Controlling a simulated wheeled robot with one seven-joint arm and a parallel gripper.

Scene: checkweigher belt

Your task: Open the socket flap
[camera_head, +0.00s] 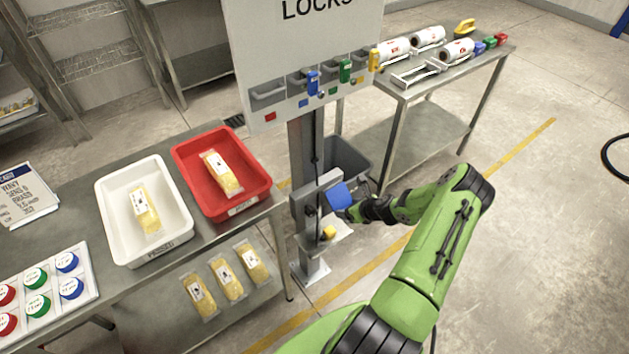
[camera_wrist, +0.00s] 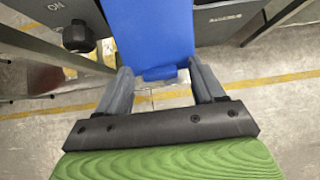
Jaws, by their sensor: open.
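The blue socket flap (camera_head: 338,196) shows at the right side of a grey box on the post, in front of my gripper (camera_head: 352,211). In the wrist view the blue flap (camera_wrist: 150,35) hangs down from the top edge of the picture. Its lower end lies between the two grey fingers of my gripper (camera_wrist: 163,80). The fingers are apart, one on each side of the flap's lower end, with a visible gap on the right. I cannot tell whether either finger touches it. The socket behind the flap is hidden.
A black knob (camera_wrist: 78,37) sits beside the flap under an "ON" mark. A yellow piece (camera_head: 328,233) is below the box. The LOCKS board (camera_head: 300,45) stands above. A grey bin (camera_head: 350,160) is behind; a table with trays is left.

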